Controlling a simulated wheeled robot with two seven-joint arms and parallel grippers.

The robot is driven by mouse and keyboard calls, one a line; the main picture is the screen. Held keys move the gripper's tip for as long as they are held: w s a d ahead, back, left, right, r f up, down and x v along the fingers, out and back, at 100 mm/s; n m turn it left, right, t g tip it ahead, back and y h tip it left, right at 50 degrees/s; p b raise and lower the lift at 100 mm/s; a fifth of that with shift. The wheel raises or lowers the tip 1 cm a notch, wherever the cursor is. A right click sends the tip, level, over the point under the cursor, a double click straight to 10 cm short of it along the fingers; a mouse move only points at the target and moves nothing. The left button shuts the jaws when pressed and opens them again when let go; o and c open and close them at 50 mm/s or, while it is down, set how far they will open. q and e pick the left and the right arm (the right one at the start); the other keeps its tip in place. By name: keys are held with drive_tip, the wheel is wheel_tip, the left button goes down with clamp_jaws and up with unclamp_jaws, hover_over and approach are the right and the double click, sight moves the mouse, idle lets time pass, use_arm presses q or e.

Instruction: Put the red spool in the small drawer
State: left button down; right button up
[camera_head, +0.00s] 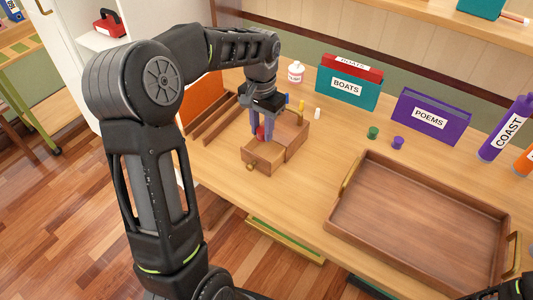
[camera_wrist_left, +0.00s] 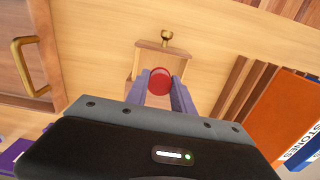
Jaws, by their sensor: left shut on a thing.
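The red spool (camera_head: 260,131) is held between the two fingers of my left gripper (camera_head: 262,130). In the left wrist view the spool (camera_wrist_left: 160,81) shows as a red disc between the fingertips (camera_wrist_left: 160,92). The small wooden drawer (camera_head: 262,158) is pulled out of its low box (camera_head: 293,134), with a brass knob at its front. The spool is at the drawer, behind its front board; I cannot tell whether it touches the floor of the drawer. In the wrist view the drawer front (camera_wrist_left: 160,48) lies just beyond the spool. My right gripper's fingers are not seen.
A large wooden tray (camera_head: 420,252) with brass handles fills the right of the desk. Green (camera_head: 373,132) and purple (camera_head: 398,142) spools lie between. Wooden slots stand left of the drawer.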

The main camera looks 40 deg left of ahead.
use_arm(q)
wheel_tip(320, 180, down, 6)
drive_tip(key=shift+r, duration=0.15)
drive_tip(key=shift+f+p, duration=0.3)
drive_tip(key=shift+f, duration=1.6)
drive_tip(key=shift+f, duration=0.1)
drive_tip(key=c, duration=1.1)
unclamp_jaws()
wheel_tip(320, 180, up, 12)
drive_tip(key=shift+r, duration=0.15)
